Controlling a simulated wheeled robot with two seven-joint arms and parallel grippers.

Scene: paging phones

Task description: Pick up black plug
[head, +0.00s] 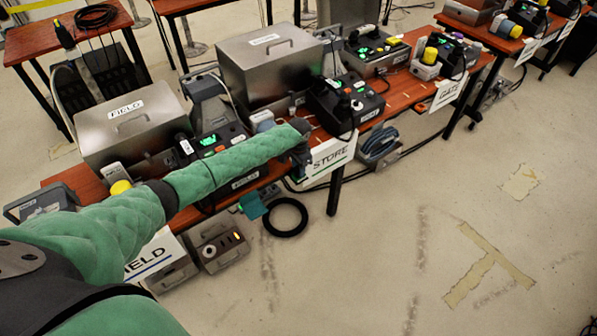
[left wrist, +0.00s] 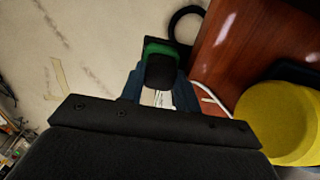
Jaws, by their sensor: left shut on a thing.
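My left arm reaches across the head view from the lower left, and its gripper (head: 300,158) is at the front edge of the red-brown table, beside the STORE sign (head: 330,156). In the left wrist view the two dark blue fingers of my left gripper (left wrist: 159,92) are shut on a black plug (left wrist: 160,73). A white, printed part shows between the fingers below the black. A green edge shows behind the plug. In the head view the plug cannot be made out at the gripper. My right gripper is in neither view.
A big yellow round thing (left wrist: 275,120) is close on the right in the left wrist view. A black ring (head: 285,217) lies on the floor.

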